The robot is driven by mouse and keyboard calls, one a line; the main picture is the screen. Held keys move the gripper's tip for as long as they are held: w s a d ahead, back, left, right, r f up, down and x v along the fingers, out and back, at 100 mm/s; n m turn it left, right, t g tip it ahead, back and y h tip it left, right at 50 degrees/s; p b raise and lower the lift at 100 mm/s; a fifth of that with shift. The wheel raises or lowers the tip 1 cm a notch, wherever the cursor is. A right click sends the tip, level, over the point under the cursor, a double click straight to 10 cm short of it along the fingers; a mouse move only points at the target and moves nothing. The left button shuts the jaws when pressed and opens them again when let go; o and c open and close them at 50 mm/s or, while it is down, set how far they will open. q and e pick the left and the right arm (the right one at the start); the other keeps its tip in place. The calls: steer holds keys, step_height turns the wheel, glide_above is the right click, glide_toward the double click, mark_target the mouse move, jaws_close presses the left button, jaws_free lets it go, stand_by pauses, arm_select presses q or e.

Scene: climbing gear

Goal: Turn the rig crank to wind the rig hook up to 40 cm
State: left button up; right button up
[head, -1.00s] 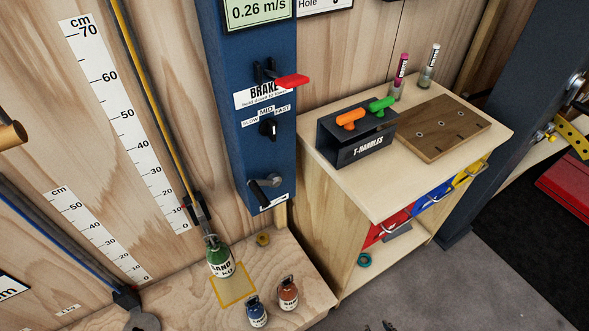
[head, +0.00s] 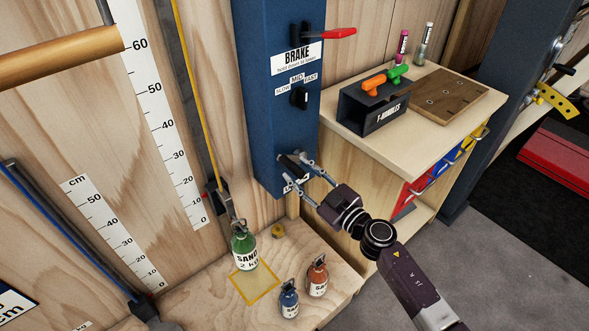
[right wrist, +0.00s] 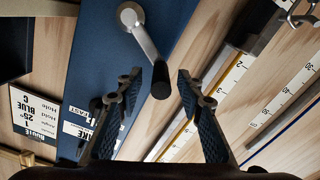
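The rig crank (right wrist: 143,32) has a silver arm and a black knob on the blue rig post (right wrist: 178,22). In the head view the crank (head: 290,166) is partly hidden by my right gripper (head: 298,174). In the right wrist view my right gripper (right wrist: 160,82) is open, with its fingers on either side of the black knob, a visible gap at each side. The rig hook (head: 238,223) is low, near the bottom of the cm scale (head: 165,125), at the neck of a green sand bottle (head: 244,252). My left gripper is out of view.
A red brake lever (head: 340,33) and a speed knob (head: 299,97) are above the crank. A blue bottle (head: 288,300) and an orange one (head: 317,277) stand by the yellow square (head: 255,294). A cabinet (head: 350,165) stands right of the post. A wooden rod (head: 60,56) crosses upper left.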

steer(key=shift+x, duration=1.2)
jaws_close()
